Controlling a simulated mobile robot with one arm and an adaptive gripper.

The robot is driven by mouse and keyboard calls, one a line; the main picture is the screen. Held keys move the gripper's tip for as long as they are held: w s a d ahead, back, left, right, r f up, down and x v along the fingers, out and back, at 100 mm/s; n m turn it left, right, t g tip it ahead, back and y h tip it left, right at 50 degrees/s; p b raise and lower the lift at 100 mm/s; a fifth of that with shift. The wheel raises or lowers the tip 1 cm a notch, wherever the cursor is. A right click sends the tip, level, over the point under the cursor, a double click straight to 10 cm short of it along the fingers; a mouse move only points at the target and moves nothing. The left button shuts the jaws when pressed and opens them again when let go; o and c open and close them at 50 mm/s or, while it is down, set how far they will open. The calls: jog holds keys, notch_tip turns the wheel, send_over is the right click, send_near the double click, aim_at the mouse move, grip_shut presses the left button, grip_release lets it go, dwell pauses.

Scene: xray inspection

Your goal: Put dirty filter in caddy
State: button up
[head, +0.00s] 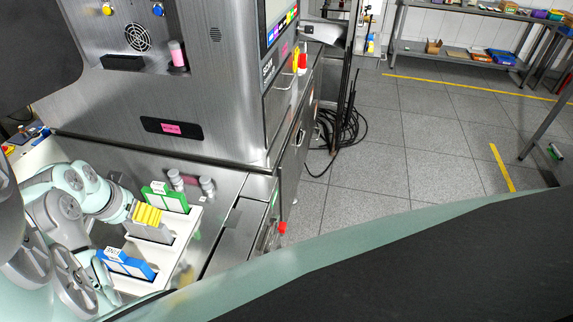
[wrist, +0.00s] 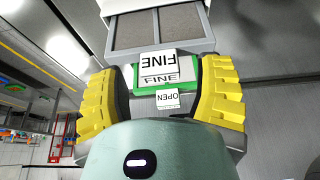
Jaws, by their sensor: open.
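A pale caddy (head: 186,240) stands on the steel ledge at lower left in the head view. It holds a green-framed filter (head: 165,198) at the back and a blue-framed filter (head: 127,264) at the front, both with white tags. A grey filter sits between them, partly hidden by my gripper (head: 148,214). In the wrist view, my yellow fingers (wrist: 158,76) are open and apart. A grey-framed filter (wrist: 158,32) with brownish mesh and a tag reading FINE is beyond the fingertips. The green frame shows between the fingers. I cannot tell which filter is the dirty one.
The steel machine (head: 190,80) rises behind the caddy. Two small cylinders (head: 190,184) stand near the green filter. Black cables (head: 340,128) hang beside the machine. The tiled floor (head: 410,150) to the right is open, with shelves (head: 470,55) at the back.

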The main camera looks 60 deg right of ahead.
jog(key=v, duration=1.1)
jog(key=shift+a+r, duration=0.2)
jog(key=shift+r, duration=0.2)
